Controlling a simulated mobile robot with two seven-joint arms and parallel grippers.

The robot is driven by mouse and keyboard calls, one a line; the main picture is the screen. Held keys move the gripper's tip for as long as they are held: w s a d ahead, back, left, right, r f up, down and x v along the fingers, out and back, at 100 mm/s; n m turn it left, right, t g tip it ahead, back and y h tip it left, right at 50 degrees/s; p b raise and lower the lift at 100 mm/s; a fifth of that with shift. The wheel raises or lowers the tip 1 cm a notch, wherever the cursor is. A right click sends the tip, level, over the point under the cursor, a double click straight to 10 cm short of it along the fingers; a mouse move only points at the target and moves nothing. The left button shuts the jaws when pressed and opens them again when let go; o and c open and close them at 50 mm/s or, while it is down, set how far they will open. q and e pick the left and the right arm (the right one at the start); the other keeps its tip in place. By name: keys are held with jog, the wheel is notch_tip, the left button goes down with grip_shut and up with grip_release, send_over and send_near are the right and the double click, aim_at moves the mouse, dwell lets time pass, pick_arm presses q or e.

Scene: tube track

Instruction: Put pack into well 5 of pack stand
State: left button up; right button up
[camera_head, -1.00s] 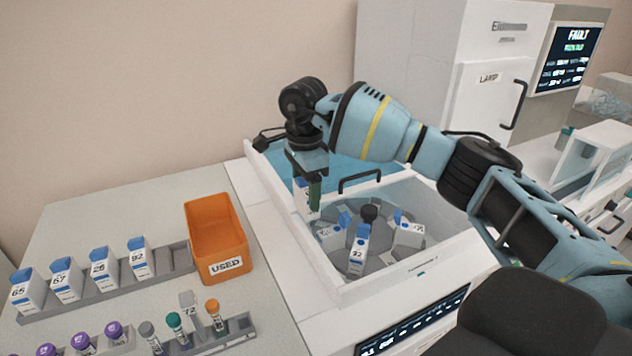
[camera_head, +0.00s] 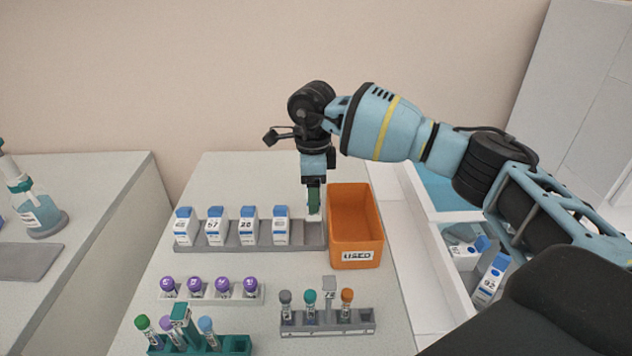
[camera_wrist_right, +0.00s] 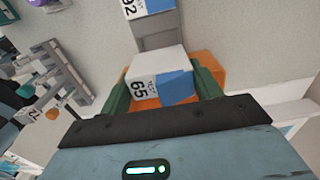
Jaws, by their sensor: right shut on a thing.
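The pack stand (camera_head: 255,247) is a grey rack on the bench in the head view. Blue-capped white packs (camera_head: 281,228) fill its wells from the left; the right-end well is unoccupied. My right gripper (camera_head: 314,200) is upright above that end, with its green fingers shut on a pack (camera_head: 313,216). In the right wrist view the held pack (camera_wrist_right: 155,70) is white with a blue part and a label reading 65. The stand (camera_wrist_right: 158,38) shows just beyond it. I cannot tell whether they touch. My left gripper is out of view.
An orange bin (camera_head: 357,258) marked USED stands close to the right of the stand. Tube racks (camera_head: 330,328) stand in front of it. An open white-walled machine (camera_head: 455,215) with packs inside is at the right. The bench behind the stand is clear.

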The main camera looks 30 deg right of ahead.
jog(key=shift+w+f, duration=0.15)
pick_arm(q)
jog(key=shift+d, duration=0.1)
